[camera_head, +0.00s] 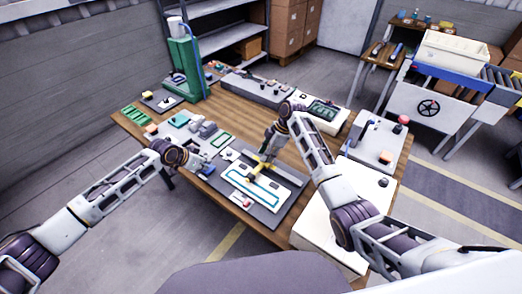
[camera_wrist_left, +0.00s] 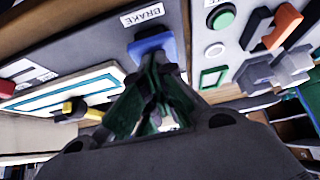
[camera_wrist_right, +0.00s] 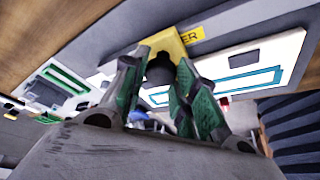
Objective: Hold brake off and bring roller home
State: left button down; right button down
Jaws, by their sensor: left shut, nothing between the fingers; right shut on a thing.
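The brake is a blue pad (camera_head: 207,169) at the left end of the dark roller board (camera_head: 275,217). It also shows beside the BRAKE label in the left wrist view (camera_wrist_left: 163,43). My left gripper (camera_head: 201,165) is shut and empty, its fingertips at the blue pad; I cannot tell how far the pad is pressed. The yellow roller piece (camera_head: 262,167) stands at the far side of the white panel with the blue outlined track (camera_head: 247,187). My right gripper (camera_head: 268,154) is shut on its dark knob (camera_wrist_right: 160,70), seen between the fingers in the right wrist view.
A red button (camera_head: 246,203) is at the board's near end. A grey board with blocks and a green button (camera_wrist_left: 222,17) lies just left of the brake. White boxes stand on the right side of the wooden table (camera_head: 125,120). A green post machine (camera_head: 184,68) stands behind.

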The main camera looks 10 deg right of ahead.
pick_arm(q)
jog(key=shift+f, duration=0.1)
pick_arm(e)
jog(key=s+d, duration=1)
jog(key=shift+d, duration=0.1)
pick_arm(q)
jog(key=shift+a+f, duration=0.1)
jog(key=shift+a, duration=0.05)
pick_arm(e)
jog(key=shift+s+d, duration=0.1)
jog(key=c, duration=1.5)
grip_release()
jog(key=o, duration=0.4)
jog(key=shift+s+d, duration=0.1)
jog(key=shift+s, duration=0.05)
pick_arm(q)
jog(key=shift+d, duration=0.2)
pick_arm(e)
jog(key=shift+v, duration=5.95)
